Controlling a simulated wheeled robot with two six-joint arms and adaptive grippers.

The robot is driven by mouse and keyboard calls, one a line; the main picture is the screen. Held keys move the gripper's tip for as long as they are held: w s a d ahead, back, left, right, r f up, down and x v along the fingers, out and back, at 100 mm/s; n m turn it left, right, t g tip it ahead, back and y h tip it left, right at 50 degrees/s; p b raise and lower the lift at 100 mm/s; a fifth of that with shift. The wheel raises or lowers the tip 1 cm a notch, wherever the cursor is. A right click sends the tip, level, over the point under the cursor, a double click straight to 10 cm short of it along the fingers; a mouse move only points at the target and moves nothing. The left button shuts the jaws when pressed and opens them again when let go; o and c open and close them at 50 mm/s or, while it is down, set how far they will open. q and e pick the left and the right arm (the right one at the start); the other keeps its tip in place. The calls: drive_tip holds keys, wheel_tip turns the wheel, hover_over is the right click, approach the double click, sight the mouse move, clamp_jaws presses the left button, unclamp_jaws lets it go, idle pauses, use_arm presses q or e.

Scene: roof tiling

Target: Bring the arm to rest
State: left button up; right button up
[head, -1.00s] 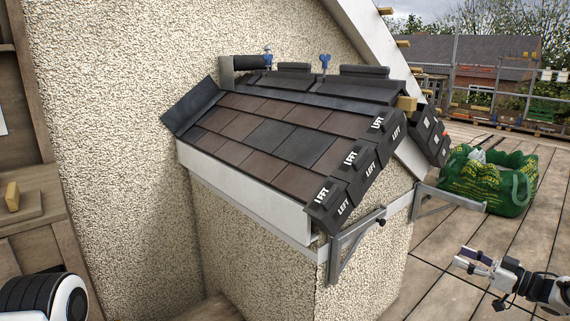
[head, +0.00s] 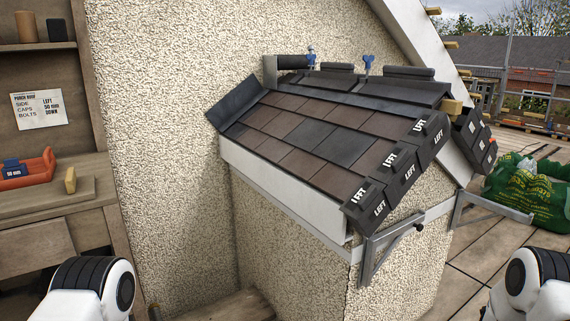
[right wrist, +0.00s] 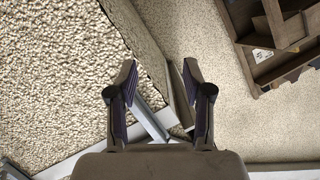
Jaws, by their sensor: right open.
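My right arm shows in the head view only as a white and black joint at the lower right edge; its gripper is outside that view. In the right wrist view my right gripper (right wrist: 160,97) is open, its two fingers apart with nothing between them. Beyond the fingers are pebbledash wall and a pale metal bracket (right wrist: 152,122). My left arm shows as a white and black joint at the lower left of the head view. The left gripper is in neither view.
The small tiled porch roof (head: 318,140) stands in the middle, with side caps marked LEFT (head: 408,170) along its right edge. A metal bracket (head: 385,250) sticks out below. A green bag (head: 530,190) stands right. A bench with a red tray (head: 28,172) is at left.

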drive_tip(key=s+a+f+m+g+h, duration=0.1)
drive_tip(key=s+a+f+g+h, duration=0.2)
drive_tip(key=s+f, duration=0.45)
drive_tip(key=s+a+f+m+g+h, duration=0.2)
drive_tip(key=s+a+f, duration=0.15)
drive_tip(key=s, duration=0.75)
drive_tip(key=s+d+g+h, duration=0.2)
drive_tip(key=s+d+g, duration=0.1)
drive_tip(key=s, duration=0.6)
drive_tip(key=s+d+g+h, duration=0.2)
drive_tip(key=s+d, duration=0.1)
drive_tip(key=s, duration=0.5)
wheel_tip(320, 180, up, 28)
drive_tip(key=p, duration=2.8)
drive_tip(key=shift+s+d+r+g+h, duration=0.15)
drive_tip(key=shift+s+d+g+h, duration=0.15)
drive_tip(key=shift+s+d+h, duration=0.15)
